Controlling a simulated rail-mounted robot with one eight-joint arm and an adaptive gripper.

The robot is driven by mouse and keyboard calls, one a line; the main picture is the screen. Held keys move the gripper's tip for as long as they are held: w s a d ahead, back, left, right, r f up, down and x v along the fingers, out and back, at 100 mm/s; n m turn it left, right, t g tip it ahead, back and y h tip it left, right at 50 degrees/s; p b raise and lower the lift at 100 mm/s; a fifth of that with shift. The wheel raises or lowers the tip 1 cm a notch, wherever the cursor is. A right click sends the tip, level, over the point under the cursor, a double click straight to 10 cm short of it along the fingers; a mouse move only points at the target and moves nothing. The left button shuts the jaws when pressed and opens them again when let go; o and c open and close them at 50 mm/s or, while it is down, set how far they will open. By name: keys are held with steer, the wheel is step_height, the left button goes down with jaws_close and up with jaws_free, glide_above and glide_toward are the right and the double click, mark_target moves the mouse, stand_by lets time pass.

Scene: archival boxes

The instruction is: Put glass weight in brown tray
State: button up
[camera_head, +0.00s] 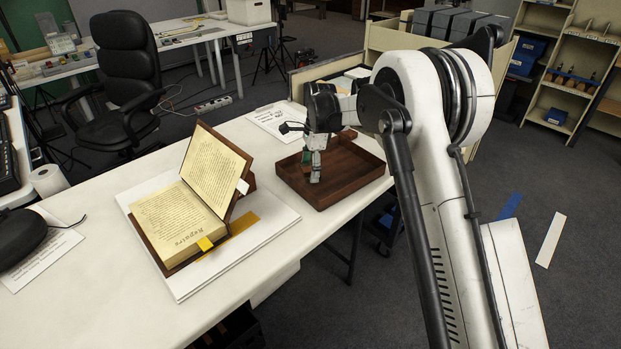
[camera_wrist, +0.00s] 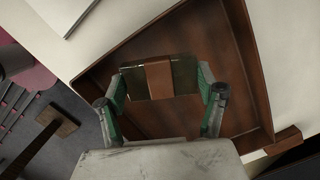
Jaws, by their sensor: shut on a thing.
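The brown tray (camera_head: 335,190) is a shallow wooden tray near the right edge of the white table. My gripper (camera_head: 316,178) is over it, pointing down. In the wrist view my gripper (camera_wrist: 160,85) is shut on the glass weight (camera_wrist: 132,82), a clear greenish block with a brown band around its middle. The weight is within the outline of the tray, whose rim (camera_wrist: 255,65) also shows in the wrist view. I cannot tell whether the weight touches the tray floor. In the head view the weight is mostly hidden by the gripper.
An open book (camera_head: 185,213) rests on a white board (camera_head: 270,240) to the left of the tray. A printed sheet (camera_head: 270,121) lies behind it. A beige partition (camera_head: 315,75) stands behind the tray. The table's front edge is close to the tray.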

steer(key=shift+f+b, duration=0.3)
steer(key=shift+f, duration=1.65)
steer(key=shift+f, duration=0.1)
steer(key=o, duration=1.4)
steer(key=shift+c, duration=0.2)
steer(key=r, duration=0.4)
steer(key=d+r+p, duration=0.1)
steer(key=r, duration=0.7)
steer(key=shift+w+d, duration=0.2)
steer(key=shift+w, duration=0.05)
steer(key=shift+r, duration=0.15)
